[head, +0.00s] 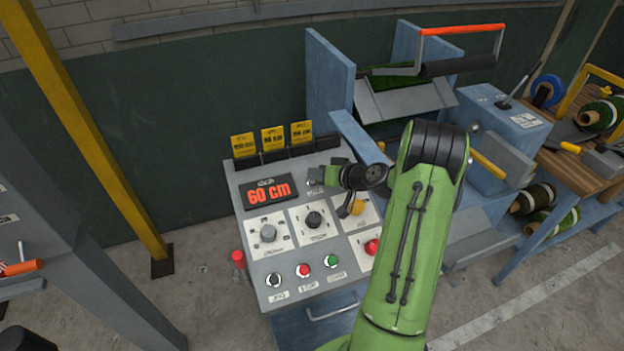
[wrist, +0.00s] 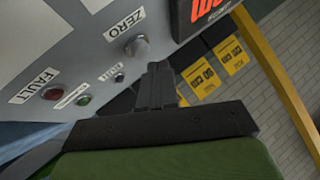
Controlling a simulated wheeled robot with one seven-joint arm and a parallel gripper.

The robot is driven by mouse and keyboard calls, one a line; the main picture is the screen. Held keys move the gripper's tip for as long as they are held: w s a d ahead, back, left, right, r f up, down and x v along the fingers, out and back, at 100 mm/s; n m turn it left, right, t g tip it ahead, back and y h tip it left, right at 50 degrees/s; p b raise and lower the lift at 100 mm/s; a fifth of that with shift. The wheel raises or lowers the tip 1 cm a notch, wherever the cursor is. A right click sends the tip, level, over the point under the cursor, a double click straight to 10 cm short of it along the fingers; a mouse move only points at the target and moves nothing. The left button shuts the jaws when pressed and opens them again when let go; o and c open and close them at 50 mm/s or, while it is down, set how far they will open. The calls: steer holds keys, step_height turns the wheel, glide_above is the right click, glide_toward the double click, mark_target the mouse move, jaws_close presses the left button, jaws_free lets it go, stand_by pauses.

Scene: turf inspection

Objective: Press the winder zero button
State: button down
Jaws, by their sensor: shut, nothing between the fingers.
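The winder console (head: 250,222) stands in the middle of the head view, with a red display reading 60 cm (head: 269,192). In the wrist view the round grey zero button (wrist: 137,46) sits on the grey panel beside the label ZERO. My gripper (wrist: 158,68) is shut and empty, its dark fingers held together. In the wrist view its tips show just below and right of the button; I cannot tell how far off the panel they are. In the head view my own wrist covers most of this area of the console.
In the wrist view a red FAULT lamp (wrist: 53,92) and a green lamp (wrist: 83,100) lie left of the fingers. Yellow cards (head: 273,138) stand along the console's back edge. Knobs (head: 268,233) and coloured buttons (head: 303,270) fill the front. A blue machine frame (head: 329,82) stands behind.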

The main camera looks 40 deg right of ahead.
steer(key=shift+f, duration=0.1)
steer(key=shift+w+f+b, duration=0.15)
steer(key=shift+f+b, duration=0.2)
steer(key=shift+b, duration=0.35)
steer(key=shift+w+f+b, duration=0.1)
steer(key=shift+f+b, duration=0.35)
steer(key=shift+b, duration=0.1)
stand_by(0.5)
steer(key=shift+r, duration=0.1)
steer(key=shift+s+r, duration=0.3)
steer(key=shift+r, duration=0.5)
steer(key=shift+p, duration=0.3)
steer(key=r, duration=0.1)
steer(key=s+r+p, duration=0.1)
steer(key=r, duration=0.2)
steer(key=shift+s+a+r+p, duration=0.2)
steer(key=shift+s+r+p, duration=0.1)
steer(key=shift+r+p, duration=0.1)
